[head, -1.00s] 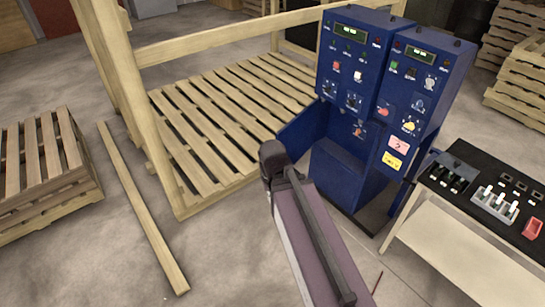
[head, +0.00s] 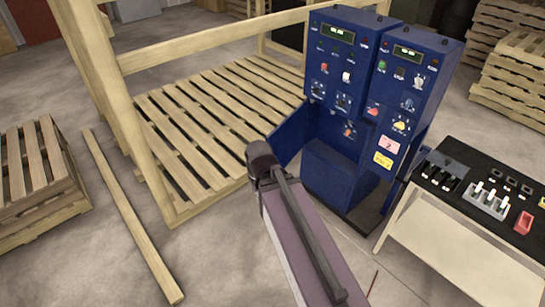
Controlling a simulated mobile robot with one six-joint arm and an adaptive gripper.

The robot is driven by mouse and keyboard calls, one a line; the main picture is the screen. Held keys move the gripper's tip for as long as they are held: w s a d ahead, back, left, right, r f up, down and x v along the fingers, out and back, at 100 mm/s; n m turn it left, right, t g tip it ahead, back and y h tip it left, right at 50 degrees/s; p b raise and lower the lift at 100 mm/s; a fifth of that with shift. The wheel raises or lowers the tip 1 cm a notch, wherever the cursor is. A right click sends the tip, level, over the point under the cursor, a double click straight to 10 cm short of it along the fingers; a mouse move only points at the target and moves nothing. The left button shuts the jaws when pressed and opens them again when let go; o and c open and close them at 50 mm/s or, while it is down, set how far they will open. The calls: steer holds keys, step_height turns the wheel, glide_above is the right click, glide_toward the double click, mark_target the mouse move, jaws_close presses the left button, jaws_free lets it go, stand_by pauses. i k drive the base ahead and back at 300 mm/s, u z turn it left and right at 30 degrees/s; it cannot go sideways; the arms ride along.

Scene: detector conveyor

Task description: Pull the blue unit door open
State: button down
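The blue unit (head: 385,100) stands upright right of centre in the head view, with two tall control faces of displays, buttons and knobs. At its lower left, a blue door panel (head: 287,138) stands out at an angle from the body, beside a recess with a blue lower block (head: 335,178). My arm reaches up from the bottom edge, and its dark joint overlaps the near end of the panel. My gripper does not show, so I cannot tell whether it touches the door.
A wooden frame with a slatted pallet (head: 190,125) stands close left of the unit. A loose plank (head: 130,215) and stacked pallets (head: 35,180) lie farther left. A table (head: 500,222) with switch boxes stands at the right.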

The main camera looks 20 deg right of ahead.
mark_target(287, 139)
steer(key=i, duration=0.9)
steer(key=u, duration=0.05)
